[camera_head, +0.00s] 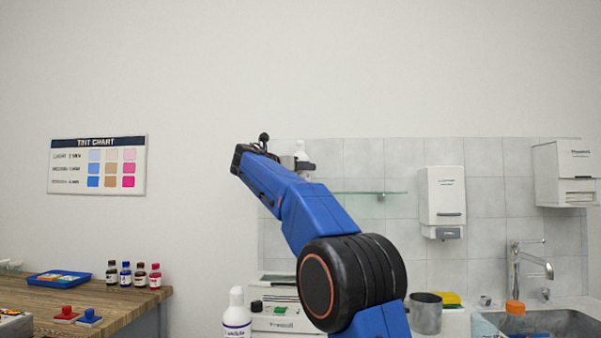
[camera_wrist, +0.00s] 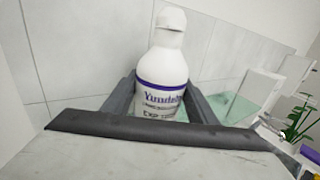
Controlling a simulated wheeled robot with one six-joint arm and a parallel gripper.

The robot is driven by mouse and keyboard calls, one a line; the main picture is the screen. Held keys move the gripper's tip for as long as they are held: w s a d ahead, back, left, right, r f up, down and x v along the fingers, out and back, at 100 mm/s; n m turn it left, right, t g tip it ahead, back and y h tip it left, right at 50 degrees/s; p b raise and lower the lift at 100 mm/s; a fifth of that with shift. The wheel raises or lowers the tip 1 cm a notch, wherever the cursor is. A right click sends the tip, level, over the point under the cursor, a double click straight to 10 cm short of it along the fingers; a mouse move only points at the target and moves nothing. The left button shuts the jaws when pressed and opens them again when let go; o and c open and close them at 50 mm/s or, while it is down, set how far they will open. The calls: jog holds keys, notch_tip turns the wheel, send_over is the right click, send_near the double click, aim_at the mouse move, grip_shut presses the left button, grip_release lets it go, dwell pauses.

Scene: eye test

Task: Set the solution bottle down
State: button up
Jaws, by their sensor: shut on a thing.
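The solution bottle (camera_wrist: 168,70) is white with a white cap, a purple band and purple lettering. In the wrist view it stands between the two dark fingers of my gripper (camera_wrist: 160,103), which is shut on it. The bottle's lower part is hidden by a dark bar in front. In the head view only the bottle's top (camera_head: 301,150) shows, beyond the end of my blue arm, raised in front of the tiled wall. My gripper (camera_head: 298,164) is mostly hidden there by the arm.
A glass shelf (camera_head: 368,193) is on the tiles right of the held bottle. Another white bottle (camera_head: 236,317) stands below, left of my arm. A metal pot (camera_head: 425,314), a sink (camera_head: 545,324) and a wall dispenser (camera_head: 442,195) are at right. A wooden counter (camera_head: 130,307) holds small bottles at left.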

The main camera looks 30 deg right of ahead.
jog(key=shift+w+d+f, duration=0.15)
jog(key=shift+f, duration=0.35)
jog(key=shift+f, duration=0.1)
jog(key=o, duration=1.2)
jog(key=shift+o, duration=0.2)
jog(key=shift+a, duration=0.25)
jog(key=v, duration=1.1)
jog(key=shift+s+a, duration=0.25)
